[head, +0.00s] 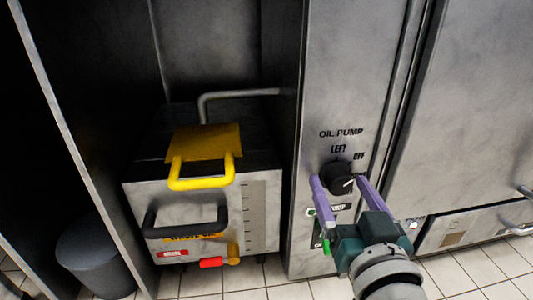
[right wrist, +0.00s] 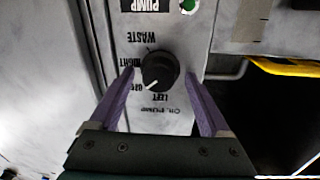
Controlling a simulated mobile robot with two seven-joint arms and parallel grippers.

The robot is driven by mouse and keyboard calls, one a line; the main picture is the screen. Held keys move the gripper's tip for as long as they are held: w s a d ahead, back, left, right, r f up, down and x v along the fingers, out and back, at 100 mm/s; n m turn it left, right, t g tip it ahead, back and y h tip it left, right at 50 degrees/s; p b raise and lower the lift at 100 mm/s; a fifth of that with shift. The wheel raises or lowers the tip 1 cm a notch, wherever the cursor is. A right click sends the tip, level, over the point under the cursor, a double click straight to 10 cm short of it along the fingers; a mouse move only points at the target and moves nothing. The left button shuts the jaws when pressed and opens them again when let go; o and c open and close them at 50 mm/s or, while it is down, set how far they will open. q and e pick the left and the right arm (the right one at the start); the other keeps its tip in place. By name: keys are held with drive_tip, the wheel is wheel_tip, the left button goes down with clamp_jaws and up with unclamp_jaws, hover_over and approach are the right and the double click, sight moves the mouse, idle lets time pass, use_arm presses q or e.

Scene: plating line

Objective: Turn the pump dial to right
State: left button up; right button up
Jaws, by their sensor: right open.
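The pump dial (head: 338,177) is a round black knob with a white pointer mark on the steel panel, under the words OIL PUMP. In the right wrist view the dial (right wrist: 158,70) appears upside down; its white mark points to the lower left, near the OFF label. RIGHT is on its left side, LEFT below it and WASTE above it. My right gripper (head: 339,181) is open, its purple fingers on either side of the dial. In the wrist view gaps show between the fingers and the knob. My left gripper is not in view.
Left of the panel, a metal oil box (head: 260,215) with a yellow bracket (head: 205,143) and a dark handle (head: 185,219) stands in an open bay. A grey bin (head: 95,262) is at the lower left. A green button (right wrist: 188,5) is near the dial.

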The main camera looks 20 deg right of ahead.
drive_tip(key=shift+w, duration=0.1)
drive_tip(key=shift+c, duration=0.3)
clamp_jaws()
idle(0.4)
